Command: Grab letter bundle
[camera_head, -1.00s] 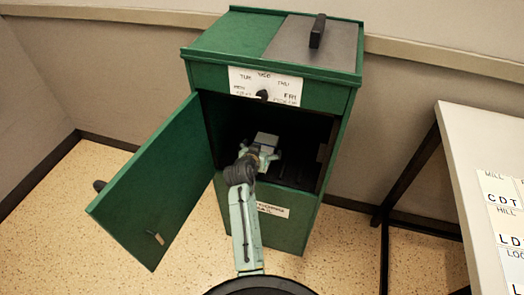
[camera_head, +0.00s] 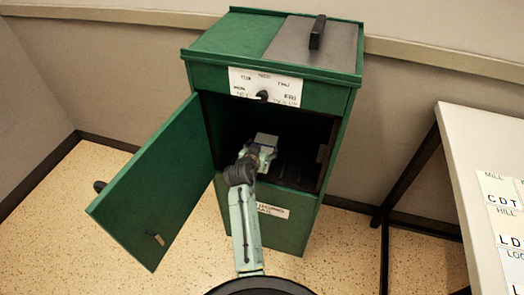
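A green cabinet (camera_head: 285,222) stands against the wall with its door (camera_head: 158,185) swung open to the left. My arm reaches into its dark upper compartment. My gripper (camera_head: 264,148) is inside the opening, at a pale block-like object (camera_head: 267,139) that may be the letter bundle. My wrist and the shadow hide the fingers, so I cannot tell whether they hold it, or whether they are open or shut.
A dial (camera_head: 263,95) with day labels sits above the opening. The cabinet top has a grey lid with a black handle (camera_head: 317,32). A light table (camera_head: 462,160) with lettered cards (camera_head: 506,215) stands at the right. Speckled floor is free at the left.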

